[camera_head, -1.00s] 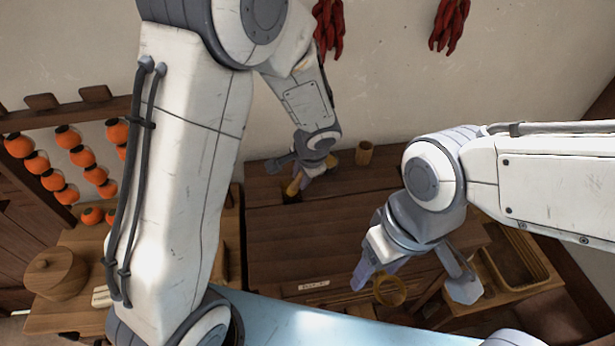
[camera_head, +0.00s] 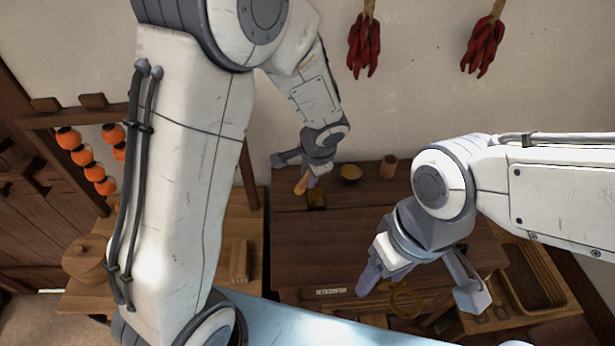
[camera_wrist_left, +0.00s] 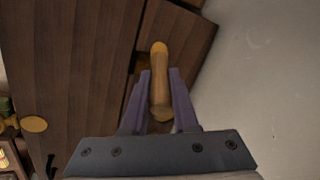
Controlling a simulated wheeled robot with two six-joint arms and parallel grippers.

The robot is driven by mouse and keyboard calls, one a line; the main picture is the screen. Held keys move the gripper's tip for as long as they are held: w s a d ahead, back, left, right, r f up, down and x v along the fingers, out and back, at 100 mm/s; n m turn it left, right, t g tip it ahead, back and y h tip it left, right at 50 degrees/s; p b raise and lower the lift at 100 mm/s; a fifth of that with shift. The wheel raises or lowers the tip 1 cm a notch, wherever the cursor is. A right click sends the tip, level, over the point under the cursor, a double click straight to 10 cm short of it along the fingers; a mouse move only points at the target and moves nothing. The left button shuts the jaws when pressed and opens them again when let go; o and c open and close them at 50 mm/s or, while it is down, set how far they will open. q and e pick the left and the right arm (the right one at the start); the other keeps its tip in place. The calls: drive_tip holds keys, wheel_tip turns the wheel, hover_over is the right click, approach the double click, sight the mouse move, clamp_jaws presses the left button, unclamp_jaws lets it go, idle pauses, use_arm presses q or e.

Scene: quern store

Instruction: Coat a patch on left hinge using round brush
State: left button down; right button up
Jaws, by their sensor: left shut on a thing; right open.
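My left gripper (camera_head: 307,178) is shut on the round brush, a stubby wooden handle (camera_wrist_left: 160,85) with a yellow-orange end. The brush (camera_head: 301,186) also shows in the head view, above the back left of a dark wooden top. My right gripper (camera_head: 418,287) is open and empty near the front right of the wooden top.
A basket (camera_head: 533,277) is at right; a lidded round box (camera_head: 84,262) at left.

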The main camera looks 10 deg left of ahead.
use_arm(q)
drive_tip(key=shift+r+p, duration=1.25)
drive_tip(key=shift+r, duration=0.65)
